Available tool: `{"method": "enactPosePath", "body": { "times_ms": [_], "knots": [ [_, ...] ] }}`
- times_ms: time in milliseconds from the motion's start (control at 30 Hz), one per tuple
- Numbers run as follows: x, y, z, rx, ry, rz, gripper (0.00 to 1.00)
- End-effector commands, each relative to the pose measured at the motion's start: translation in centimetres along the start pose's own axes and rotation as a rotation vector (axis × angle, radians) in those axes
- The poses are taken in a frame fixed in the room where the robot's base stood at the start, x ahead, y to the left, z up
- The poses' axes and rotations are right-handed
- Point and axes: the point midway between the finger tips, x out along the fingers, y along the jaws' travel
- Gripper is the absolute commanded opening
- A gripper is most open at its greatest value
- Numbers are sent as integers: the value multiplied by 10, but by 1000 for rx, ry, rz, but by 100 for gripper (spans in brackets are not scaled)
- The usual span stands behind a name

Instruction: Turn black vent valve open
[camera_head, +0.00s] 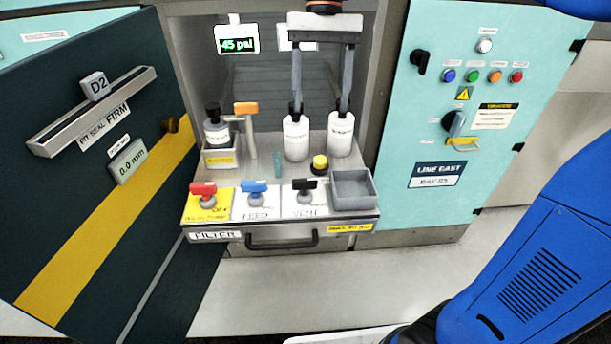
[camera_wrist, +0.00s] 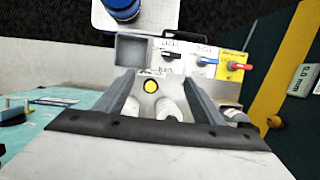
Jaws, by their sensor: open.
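The black vent valve (camera_head: 305,186) is on the right of three valves on the front panel, on a white plate marked VENT. Its black handle lies crosswise, left to right. In the wrist view the valve (camera_wrist: 170,56) shows small, beyond my fingertips. My gripper (camera_head: 319,106) is open and empty, pointing down with its two grey fingers wide apart. In the head view its tips overlap the two white bottles, above and behind the valve. In the wrist view my gripper (camera_wrist: 160,85) frames the yellow-topped knob. Nothing touches the valve.
Red (camera_head: 204,190) and blue (camera_head: 254,188) valves stand left of the black one. A grey open bin (camera_head: 352,188) is close on its right. A yellow-topped knob (camera_head: 320,163) and white bottles (camera_head: 296,138) stand behind. The space in front is clear.

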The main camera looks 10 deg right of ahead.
Motion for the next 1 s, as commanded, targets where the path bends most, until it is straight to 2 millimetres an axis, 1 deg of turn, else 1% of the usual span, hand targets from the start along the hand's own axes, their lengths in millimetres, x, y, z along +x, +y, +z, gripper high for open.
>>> {"method": "enactPosePath", "body": {
  "times_ms": [33, 100, 200, 333, 467, 567, 1000],
  "knots": [
    [-3, -12, -5, -1, -24, 10, 62],
    [-7, -23, -7, -1, -51, 21, 62],
    [-10, -33, -10, 2, -76, 32, 62],
    [-11, -38, -11, 3, -89, 39, 62],
    [-2, -38, -10, 3, -91, 40, 62],
    [11, -37, -8, 3, -91, 40, 62],
    [89, -34, -1, 3, -91, 40, 62]
  ]
}}
